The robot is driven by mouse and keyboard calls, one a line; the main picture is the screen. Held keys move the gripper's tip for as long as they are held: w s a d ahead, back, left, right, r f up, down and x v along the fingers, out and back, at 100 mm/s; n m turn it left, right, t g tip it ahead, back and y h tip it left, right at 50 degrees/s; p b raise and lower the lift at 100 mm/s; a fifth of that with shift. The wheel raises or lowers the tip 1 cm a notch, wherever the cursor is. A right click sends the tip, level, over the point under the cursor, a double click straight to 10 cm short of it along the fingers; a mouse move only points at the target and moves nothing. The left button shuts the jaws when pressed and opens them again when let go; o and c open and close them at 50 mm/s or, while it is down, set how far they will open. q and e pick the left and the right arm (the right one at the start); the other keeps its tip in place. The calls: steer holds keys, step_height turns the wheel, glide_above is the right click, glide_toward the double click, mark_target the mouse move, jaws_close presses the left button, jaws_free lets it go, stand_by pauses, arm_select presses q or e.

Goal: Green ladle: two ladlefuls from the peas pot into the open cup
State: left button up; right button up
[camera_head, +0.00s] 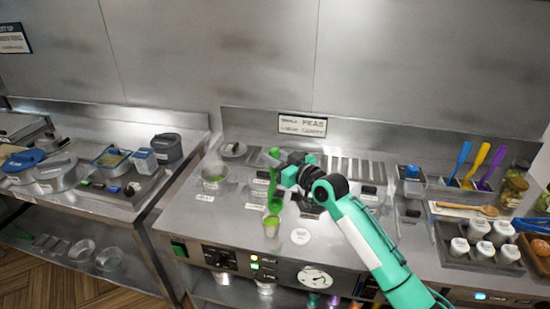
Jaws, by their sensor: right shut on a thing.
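I cannot tell whether that green is peas inside or the ladle's bowl seen there. My left gripper is not in view.
A peas sign (302,125) stands at the back. Blue, yellow and purple utensils (480,165) and a tray of white-lidded jars (479,229) are at the right. A lidded pan (55,172) stands on the left counter.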

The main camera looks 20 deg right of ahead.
step_height(320, 180, up, 9)
steer(key=p, duration=0.7)
stand_by(0.5)
